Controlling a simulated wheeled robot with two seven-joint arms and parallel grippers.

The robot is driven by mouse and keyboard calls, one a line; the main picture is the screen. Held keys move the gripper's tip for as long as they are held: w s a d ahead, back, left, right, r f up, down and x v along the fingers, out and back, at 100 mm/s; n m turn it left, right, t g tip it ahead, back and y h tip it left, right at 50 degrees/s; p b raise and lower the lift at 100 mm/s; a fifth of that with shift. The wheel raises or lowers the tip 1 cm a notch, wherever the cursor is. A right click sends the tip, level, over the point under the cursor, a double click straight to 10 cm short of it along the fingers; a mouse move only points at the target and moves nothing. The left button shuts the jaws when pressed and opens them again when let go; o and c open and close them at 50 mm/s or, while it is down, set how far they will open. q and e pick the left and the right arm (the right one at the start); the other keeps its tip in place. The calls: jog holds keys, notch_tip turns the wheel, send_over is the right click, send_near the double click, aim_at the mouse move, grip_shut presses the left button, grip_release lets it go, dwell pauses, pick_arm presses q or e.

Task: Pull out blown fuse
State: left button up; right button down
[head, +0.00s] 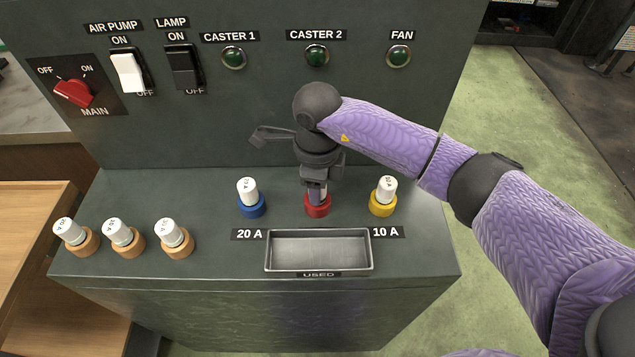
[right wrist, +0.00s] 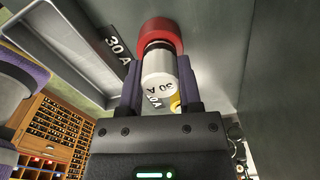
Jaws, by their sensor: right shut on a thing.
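My right gripper (head: 317,190) is shut on the white fuse in the red socket (head: 318,208), in the middle of the console's ledge. In the right wrist view the fuse (right wrist: 159,72), marked 30 A, is between the two fingers (right wrist: 160,92), and its other end is at the red socket (right wrist: 161,36). In the head view the gripper mostly hides this fuse. A white fuse (head: 247,190) stands in the blue socket (head: 252,208) to the left, and another (head: 385,188) in the yellow socket (head: 383,207) to the right. My left gripper is not in view.
An empty metal tray (head: 320,252) labelled USED lies in front of the sockets. Several white fuses (head: 121,233) stand in wooden holders at the left of the ledge. The panel behind carries a red MAIN knob (head: 74,93), a white switch (head: 128,72) and a black switch (head: 184,68).

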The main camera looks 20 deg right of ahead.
jog(key=shift+r, duration=0.1)
jog(key=shift+r+p, duration=2.25)
jog(key=shift+r, duration=0.7)
jog(key=shift+f, duration=0.1)
